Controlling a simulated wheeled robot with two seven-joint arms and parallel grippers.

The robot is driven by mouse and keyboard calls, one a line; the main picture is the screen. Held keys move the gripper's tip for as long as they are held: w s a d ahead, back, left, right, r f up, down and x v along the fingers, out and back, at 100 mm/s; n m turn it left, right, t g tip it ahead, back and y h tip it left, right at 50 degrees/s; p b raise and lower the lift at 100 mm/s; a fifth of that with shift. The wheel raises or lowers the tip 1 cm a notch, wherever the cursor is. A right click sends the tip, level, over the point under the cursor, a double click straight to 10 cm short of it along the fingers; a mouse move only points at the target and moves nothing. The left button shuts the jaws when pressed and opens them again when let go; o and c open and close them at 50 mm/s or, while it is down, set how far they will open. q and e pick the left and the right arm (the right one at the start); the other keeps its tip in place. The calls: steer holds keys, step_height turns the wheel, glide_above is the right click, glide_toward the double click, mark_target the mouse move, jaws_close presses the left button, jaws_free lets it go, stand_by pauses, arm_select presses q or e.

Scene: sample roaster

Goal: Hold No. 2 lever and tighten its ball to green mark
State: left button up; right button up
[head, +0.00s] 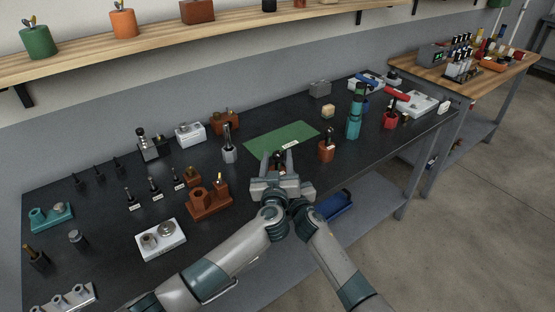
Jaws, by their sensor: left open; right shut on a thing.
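My two grippers are close together and overlap at the front edge of the dark bench, just before the green mat (285,137). A small red-and-dark piece (279,166) stands between the fingertips, mostly hidden by them. I cannot tell whether it is the No. 2 lever, and no ball or green mark can be made out on it. My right gripper (286,168) is shut on this piece. My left gripper (267,170) is open beside it. Small black-topped posts with white labels (154,187) stand at the left; their labels are too small to read.
A brown holder (209,203) and a white tray (161,240) stand left of my grippers. A brown pot (326,150) and a teal grinder-like thing (354,122) stand at the right. A blue bin (334,206) is below the bench. The green mat is mostly clear.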

arm_select(q)
steer(key=c, duration=1.1)
steer(key=shift+o, duration=0.2)
steer(key=shift+m+h, duration=0.3)
steer(key=m+h, duration=0.1)
steer(key=h, duration=0.1)
steer(key=a+m+g+h, duration=0.1)
steer(key=m+h, duration=0.1)
steer(key=shift+w+r+h, duration=0.1)
steer(key=shift+w+h, duration=0.05)
steer(key=shift+h, duration=0.15)
steer(key=m+g+h, duration=0.1)
steer(key=m+h, duration=0.1)
steer(key=h, duration=0.1)
steer(key=shift+w+g, duration=0.1)
steer(key=shift+g, duration=0.3)
steer(key=shift+r+m+g+h, duration=0.25)
steer(key=shift+m+g+h, duration=0.25)
steer(key=shift+m+h, duration=0.3)
steer(key=shift+w+d+r+m+g+h, duration=0.1)
steer(key=shift+d+r+m+g+h, duration=0.55)
steer(key=shift+h, duration=0.35)
steer(key=shift+a+f+g, duration=0.35)
steer(key=shift+a+f, duration=0.55)
steer(key=shift+a, duration=0.05)
steer(key=shift+a+f, duration=0.1)
steer(key=shift+f, duration=0.05)
steer(key=o, duration=1.1)
steer(key=shift+c, duration=0.2)
